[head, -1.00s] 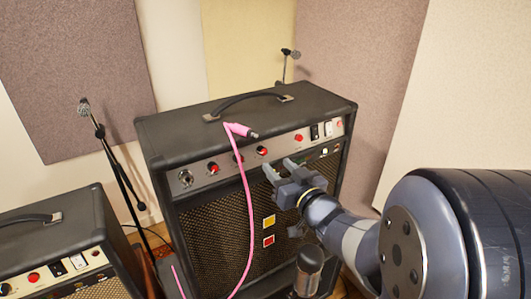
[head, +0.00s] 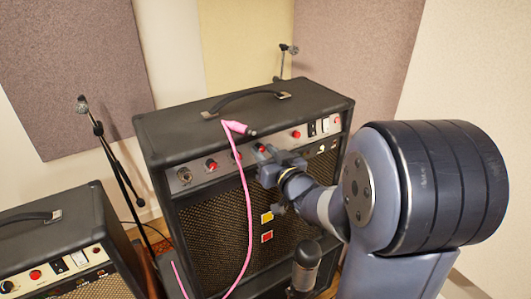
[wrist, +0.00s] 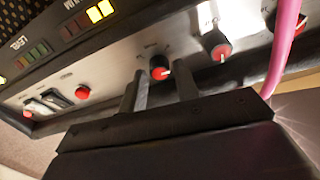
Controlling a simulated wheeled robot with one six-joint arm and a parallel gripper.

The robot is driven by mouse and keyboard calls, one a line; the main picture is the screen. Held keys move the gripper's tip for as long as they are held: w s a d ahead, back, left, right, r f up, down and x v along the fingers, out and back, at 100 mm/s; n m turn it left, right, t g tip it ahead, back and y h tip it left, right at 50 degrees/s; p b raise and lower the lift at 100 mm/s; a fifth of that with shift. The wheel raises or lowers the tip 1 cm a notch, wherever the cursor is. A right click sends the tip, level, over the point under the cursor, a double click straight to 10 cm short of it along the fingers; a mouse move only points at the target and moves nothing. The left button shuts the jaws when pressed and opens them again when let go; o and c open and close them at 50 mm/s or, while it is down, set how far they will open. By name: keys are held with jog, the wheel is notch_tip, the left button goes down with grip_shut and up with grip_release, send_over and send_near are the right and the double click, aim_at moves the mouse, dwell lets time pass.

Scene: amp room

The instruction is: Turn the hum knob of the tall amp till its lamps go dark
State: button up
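The tall amp (head: 240,107) stands upright in the middle of the head view. Its panel has several red-capped knobs. In the wrist view one knob (wrist: 160,68) sits ahead of and between my fingertips, its white mark pointing right. Another knob (wrist: 220,48) is to its right. I cannot read which is the hum knob. A lamp row marked HUM (wrist: 87,18) has bright yellow lamps lit; the LEVEL row (wrist: 32,53) glows dimly. My gripper (wrist: 159,90) is open at the panel; contact with the knob is unclear. It also shows in the head view (head: 266,153).
A pink cable (head: 246,200) hangs over the amp's front, close to my gripper. Rocker switches (wrist: 48,101) and a red button (wrist: 83,93) share the panel. A smaller amp (head: 60,240) stands left, a microphone stand (head: 115,165) behind it, and a microphone (head: 305,265) low in front.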

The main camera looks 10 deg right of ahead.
grip_shut()
jog(key=shift+m+h, duration=0.6)
jog(key=shift+m, duration=1.9)
jog(key=shift+o, duration=1.6)
grip_release()
jog(key=shift+s, duration=0.1)
jog(key=s+d+b, duration=0.1)
jog(key=s+d, duration=0.1)
jog(key=s, duration=0.8)
jog(key=shift+s+r, duration=0.2)
jog(key=shift+s, duration=0.05)
